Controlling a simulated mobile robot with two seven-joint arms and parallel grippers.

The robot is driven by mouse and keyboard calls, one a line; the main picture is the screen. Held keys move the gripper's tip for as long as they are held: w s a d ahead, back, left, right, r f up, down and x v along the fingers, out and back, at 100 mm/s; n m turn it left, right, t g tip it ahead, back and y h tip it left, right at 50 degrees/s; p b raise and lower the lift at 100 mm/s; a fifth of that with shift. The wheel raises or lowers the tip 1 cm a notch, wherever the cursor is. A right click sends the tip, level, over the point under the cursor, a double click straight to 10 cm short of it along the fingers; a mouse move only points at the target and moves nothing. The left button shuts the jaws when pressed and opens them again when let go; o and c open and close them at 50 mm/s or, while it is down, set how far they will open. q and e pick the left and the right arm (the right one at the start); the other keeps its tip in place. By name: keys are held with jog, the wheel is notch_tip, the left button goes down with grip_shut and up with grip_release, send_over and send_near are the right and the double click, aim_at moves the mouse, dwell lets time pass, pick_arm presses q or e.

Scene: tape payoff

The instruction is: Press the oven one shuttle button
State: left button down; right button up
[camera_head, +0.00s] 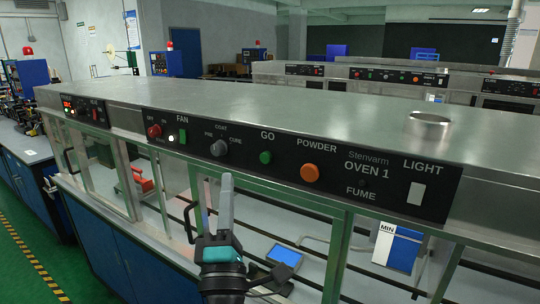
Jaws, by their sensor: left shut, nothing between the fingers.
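The black control panel (340,172) labelled OVEN 1 runs along the front of the steel oven hood. It carries a green button (265,157) under GO and an orange button (310,173) under POWDER. I see no legible label reading shuttle. A grey knob (219,148) sits among PRE, COAT and CURE. My left gripper (226,180) is shut and empty, pointing up in front of the glass, below the knob and lower left of the green button. It appears apart from the panel. My right gripper is not in view.
The panel also has a red knob (154,131), a green FAN switch (182,136) and a white LIGHT switch (416,193). A round metal collar (428,125) stands on the hood. Glass doors with metal frames lie below. A blue-screened device (284,256) sits beyond my gripper.

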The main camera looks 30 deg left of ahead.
aim_at(266, 158)
pick_arm(q)
jog(key=shift+w+d+b, duration=0.2)
jog(key=shift+w+b, duration=0.1)
jog(key=shift+w, duration=1.95)
jog(key=shift+w+d+b, duration=0.15)
jog(key=shift+w+b, duration=0.1)
jog(key=shift+w, duration=1.95)
jog(key=shift+w, duration=0.1)
jog(key=shift+w, duration=0.3)
